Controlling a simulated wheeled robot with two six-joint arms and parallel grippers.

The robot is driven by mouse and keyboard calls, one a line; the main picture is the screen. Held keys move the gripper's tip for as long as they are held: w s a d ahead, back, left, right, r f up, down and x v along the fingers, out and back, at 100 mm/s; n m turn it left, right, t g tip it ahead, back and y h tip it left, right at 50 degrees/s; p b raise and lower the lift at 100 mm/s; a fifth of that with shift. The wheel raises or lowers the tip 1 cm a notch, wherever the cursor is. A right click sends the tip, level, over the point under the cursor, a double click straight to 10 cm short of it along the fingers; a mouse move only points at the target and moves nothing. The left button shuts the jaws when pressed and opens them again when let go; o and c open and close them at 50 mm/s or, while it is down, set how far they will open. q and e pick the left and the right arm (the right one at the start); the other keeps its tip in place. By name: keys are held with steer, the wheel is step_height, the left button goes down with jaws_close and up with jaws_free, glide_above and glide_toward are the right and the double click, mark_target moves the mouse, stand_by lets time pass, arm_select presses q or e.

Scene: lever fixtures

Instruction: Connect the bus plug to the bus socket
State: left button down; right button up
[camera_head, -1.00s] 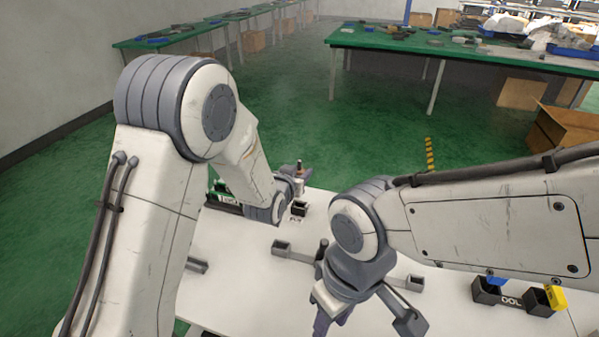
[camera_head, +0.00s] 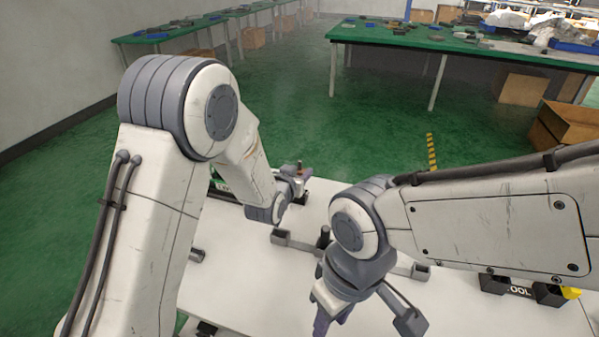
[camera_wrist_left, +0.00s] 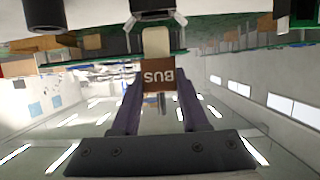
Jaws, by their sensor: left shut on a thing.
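The brown bus plug (camera_wrist_left: 158,77), marked BUS, sits between the two purple fingers of my left gripper (camera_wrist_left: 158,100) in the left wrist view. The gripper is shut on it. The plug's pale end points toward a black block (camera_wrist_left: 153,8) at the top edge; I cannot tell whether this is the bus socket or whether they touch. In the head view my left gripper (camera_head: 294,186) is at the table's far left edge, mostly hidden by its own arm.
The white table (camera_head: 250,275) carries a grey bar fixture (camera_head: 295,243) with black end blocks under my right arm. A black holder marked TOOL (camera_head: 520,290) stands at the right. Green benches (camera_head: 460,52) stand far behind.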

arm_select(q)
steer(key=shift+b, duration=0.5)
arm_select(e)
steer(key=shift+f, duration=0.55)
stand_by(0.7)
arm_select(q)
steer(key=shift+f, duration=0.25)
arm_select(e)
steer(key=shift+f, duration=0.2)
arm_select(q)
steer(key=shift+f+b, duration=0.3)
steer(key=shift+b, duration=0.25)
arm_select(e)
steer(key=shift+f, duration=0.3)
arm_select(q)
steer(key=shift+f+b, duration=1.05)
steer(key=shift+f, duration=0.1)
arm_select(e)
steer(key=shift+f, duration=1.1)
arm_select(q)
steer(key=shift+r, duration=0.2)
arm_select(e)
steer(key=shift+r, duration=0.15)
arm_select(q)
steer(key=shift+r+p, duration=0.95)
steer(key=shift+r, duration=0.2)
arm_select(e)
steer(key=shift+r, duration=0.8)
